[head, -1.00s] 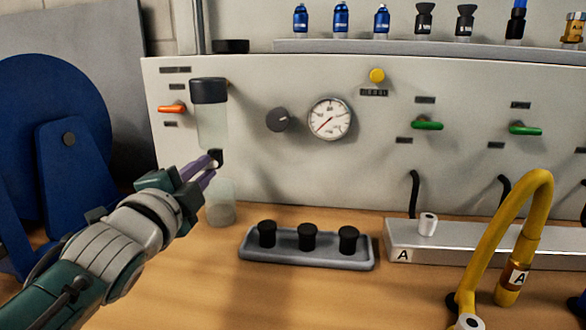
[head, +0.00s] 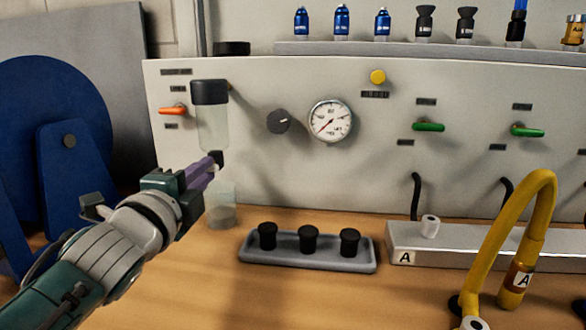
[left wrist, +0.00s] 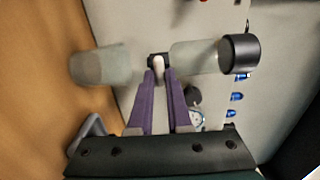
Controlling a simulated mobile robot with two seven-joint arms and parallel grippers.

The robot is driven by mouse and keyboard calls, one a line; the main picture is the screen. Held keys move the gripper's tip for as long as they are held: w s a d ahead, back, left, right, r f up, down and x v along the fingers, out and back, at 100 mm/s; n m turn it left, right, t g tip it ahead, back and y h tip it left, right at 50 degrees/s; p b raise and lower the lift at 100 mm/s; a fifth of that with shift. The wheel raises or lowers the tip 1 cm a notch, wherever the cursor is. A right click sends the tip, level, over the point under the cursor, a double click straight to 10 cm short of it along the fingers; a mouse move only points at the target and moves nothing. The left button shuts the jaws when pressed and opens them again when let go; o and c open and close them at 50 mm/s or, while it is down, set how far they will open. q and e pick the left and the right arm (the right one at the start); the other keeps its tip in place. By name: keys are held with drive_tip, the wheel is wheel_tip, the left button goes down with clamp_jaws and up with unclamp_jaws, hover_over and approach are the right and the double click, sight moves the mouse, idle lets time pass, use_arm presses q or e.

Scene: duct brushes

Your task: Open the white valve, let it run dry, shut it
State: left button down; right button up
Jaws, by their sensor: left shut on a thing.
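A clear bowl (head: 212,128) with a black cap hangs on the panel at the left; it also shows in the left wrist view (left wrist: 195,57). A black fitting (head: 217,158) is at its lower end. The white valve lever (left wrist: 158,68) shows there in the left wrist view; in the head view the fingers hide it. My left gripper (head: 208,167), with purple fingers, is shut on the lever. A clear cup (head: 221,205) stands on the bench below the fitting, with greyish contents low in it. How much liquid the bowl holds is unclear. My right gripper is not in view.
A grey tray (head: 307,262) with several black knobs lies right of the cup. A gauge (head: 330,120), dark knob (head: 278,121), orange lever (head: 172,111) and green levers (head: 428,127) are on the panel. A yellow hose (head: 545,215) arches at the right.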

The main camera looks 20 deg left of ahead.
use_arm(q)
drive_tip(key=c, duration=0.9)
unclamp_jaws()
drive_tip(key=shift+o, duration=0.2)
drive_tip(key=shift+s, duration=0.1)
drive_tip(key=p+v, duration=0.1)
drive_tip(key=v, duration=0.9)
drive_tip(key=shift+a, duration=0.1)
